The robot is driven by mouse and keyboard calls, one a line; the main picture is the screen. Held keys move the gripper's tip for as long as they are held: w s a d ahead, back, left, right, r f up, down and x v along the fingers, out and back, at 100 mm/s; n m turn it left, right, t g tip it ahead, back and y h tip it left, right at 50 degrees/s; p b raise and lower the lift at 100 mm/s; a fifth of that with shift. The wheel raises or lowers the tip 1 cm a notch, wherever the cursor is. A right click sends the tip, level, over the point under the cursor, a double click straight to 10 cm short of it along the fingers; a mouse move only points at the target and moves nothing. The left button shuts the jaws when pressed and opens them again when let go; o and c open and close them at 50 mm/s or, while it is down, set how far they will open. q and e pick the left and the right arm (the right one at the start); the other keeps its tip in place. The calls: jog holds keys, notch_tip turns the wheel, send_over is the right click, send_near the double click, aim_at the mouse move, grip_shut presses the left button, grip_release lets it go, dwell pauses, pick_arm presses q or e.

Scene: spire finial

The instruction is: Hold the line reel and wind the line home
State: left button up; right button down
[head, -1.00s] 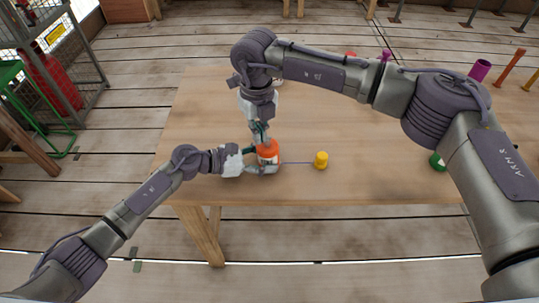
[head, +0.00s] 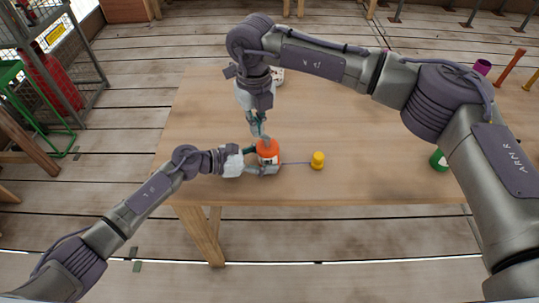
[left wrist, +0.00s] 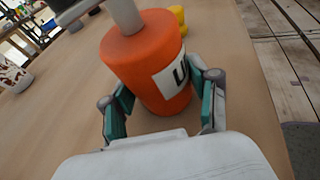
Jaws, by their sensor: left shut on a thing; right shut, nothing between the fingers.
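The line reel (head: 268,158) is an orange cylinder with a white label, upright at the near left of the table. It also shows in the left wrist view (left wrist: 140,65), with a grey post (left wrist: 126,14) and a grey bar at its top. My left gripper (head: 260,164) is shut around the reel's sides from the left. My right gripper (head: 258,131) is shut and empty, just above and behind the reel's top; I cannot tell whether it touches the post. A thin purple line (head: 296,162) runs from the reel to a yellow piece (head: 318,160) on the table.
The wooden table (head: 380,180) has free room right of the yellow piece. A green object (head: 438,160) stands at the right, partly behind my right arm. A magenta cup (head: 482,67) and an orange stick (head: 510,68) stand at the far right.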

notch_tip(320, 180, up, 5)
send_over(269, 156)
jog(key=w+a, duration=0.2)
jog(key=a, duration=0.1)
jog(key=shift+s+d+f, duration=0.1)
jog(key=shift+d+f, duration=0.05)
jog(key=shift+f, duration=0.05)
jog(key=shift+s+f, duration=0.3)
jog(key=shift+f, duration=0.65)
jog(key=shift+s+f, duration=0.25)
jog(key=shift+f, duration=0.7)
jog(key=shift+f, duration=0.15)
dwell(0.8)
jog(key=shift+f, duration=1.35)
jog(key=shift+w+d, duration=0.1)
jog(key=shift+w, duration=0.2)
